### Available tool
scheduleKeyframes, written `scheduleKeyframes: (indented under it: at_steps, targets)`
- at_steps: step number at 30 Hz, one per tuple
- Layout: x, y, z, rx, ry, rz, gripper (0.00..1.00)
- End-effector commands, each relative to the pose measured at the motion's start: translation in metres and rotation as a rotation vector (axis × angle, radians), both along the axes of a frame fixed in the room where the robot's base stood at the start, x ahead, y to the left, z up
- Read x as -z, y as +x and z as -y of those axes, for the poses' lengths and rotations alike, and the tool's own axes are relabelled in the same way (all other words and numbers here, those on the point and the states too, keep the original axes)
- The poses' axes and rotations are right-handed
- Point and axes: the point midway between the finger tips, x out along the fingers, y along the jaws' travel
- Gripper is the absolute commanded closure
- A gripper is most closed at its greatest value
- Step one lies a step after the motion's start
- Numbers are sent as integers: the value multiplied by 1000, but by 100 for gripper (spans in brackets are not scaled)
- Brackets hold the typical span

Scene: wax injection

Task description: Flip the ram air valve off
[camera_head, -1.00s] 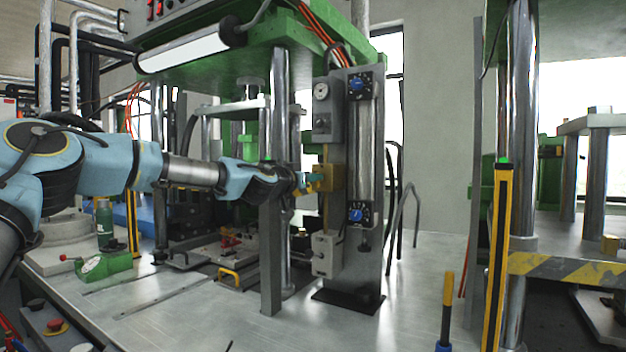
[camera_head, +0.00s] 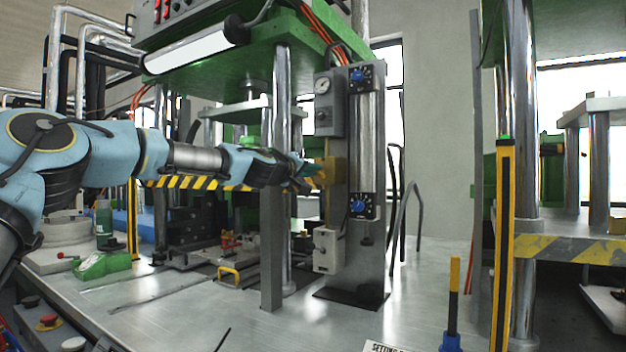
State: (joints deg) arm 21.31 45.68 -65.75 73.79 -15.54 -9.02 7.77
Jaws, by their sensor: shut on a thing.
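The ram air valve looks to be the brass-yellow block (camera_head: 330,171) on the upright grey panel (camera_head: 369,265), right of centre. A yellow rod runs along it. My arm reaches in from the left at about the block's height. My gripper (camera_head: 309,178) is at the left side of the block, its fingers shut on the valve's small handle. The handle is mostly hidden by the fingers, so its exact angle cannot be told.
A gauge box (camera_head: 324,105) is above the valve and a grey box (camera_head: 326,251) below. Blue knobs (camera_head: 358,207) are on the panel's right. The bench front (camera_head: 215,315) is mostly clear.

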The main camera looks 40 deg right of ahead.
Motion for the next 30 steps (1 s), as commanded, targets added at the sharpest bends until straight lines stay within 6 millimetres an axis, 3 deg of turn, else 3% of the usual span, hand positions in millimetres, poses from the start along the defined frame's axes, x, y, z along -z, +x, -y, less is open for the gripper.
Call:
scheduleKeyframes:
  at_steps: [18, 30]
  targets:
    - [6, 3, -1, -1, -139, -527, 100]
    - [8, 3, -1, -1, -182, -695, 100]
